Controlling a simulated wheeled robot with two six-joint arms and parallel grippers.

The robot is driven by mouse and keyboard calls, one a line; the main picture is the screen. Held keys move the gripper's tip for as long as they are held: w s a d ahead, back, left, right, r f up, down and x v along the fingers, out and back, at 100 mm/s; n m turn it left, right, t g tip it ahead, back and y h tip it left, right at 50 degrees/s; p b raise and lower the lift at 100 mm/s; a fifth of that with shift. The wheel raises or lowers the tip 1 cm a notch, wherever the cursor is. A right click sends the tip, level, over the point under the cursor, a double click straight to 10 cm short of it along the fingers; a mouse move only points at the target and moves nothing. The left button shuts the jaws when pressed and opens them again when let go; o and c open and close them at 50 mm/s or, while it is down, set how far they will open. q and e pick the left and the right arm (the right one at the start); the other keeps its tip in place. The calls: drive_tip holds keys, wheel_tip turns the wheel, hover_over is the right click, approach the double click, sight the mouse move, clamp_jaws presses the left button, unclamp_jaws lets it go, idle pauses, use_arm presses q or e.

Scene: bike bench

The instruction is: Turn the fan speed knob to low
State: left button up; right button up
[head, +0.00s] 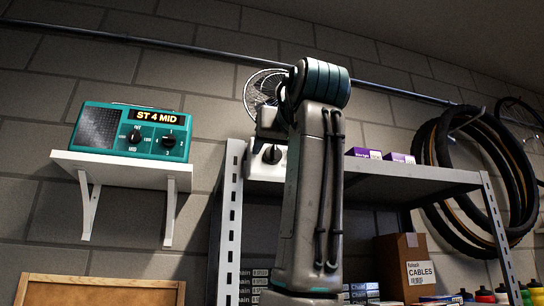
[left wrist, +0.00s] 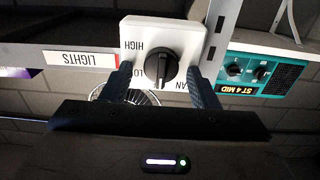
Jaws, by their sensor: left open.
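The fan speed knob (left wrist: 161,70) is black, on a white plate (left wrist: 188,36) lettered HIGH, LOW and a partly covered FAN. Its raised grip runs up and down in the left wrist view; I cannot tell which end is the pointer. The knob also shows in the head view (head: 271,154), on a white box at the shelf's left end. My left gripper (left wrist: 162,80) is open, its two dark fingers on either side of the knob with gaps to it. In the head view my left gripper (head: 268,132) is mostly hidden by my arm. The wire fan (head: 262,86) is behind it. My right gripper is not in view.
A teal radio (head: 100,128) reading "ST 4 MID" sits on a white wall shelf (head: 122,170) at left. The metal shelf (head: 420,176) carries purple boxes (head: 364,153). Tyres (head: 440,190) hang at right. A LIGHTS label (left wrist: 80,59) sits beside the plate.

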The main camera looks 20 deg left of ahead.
use_arm(q)
drive_tip(key=shift+s+d+r, duration=0.1)
drive_tip(key=shift+s+r, duration=0.05)
drive_tip(key=c, duration=1)
drive_tip(key=shift+o, duration=0.2)
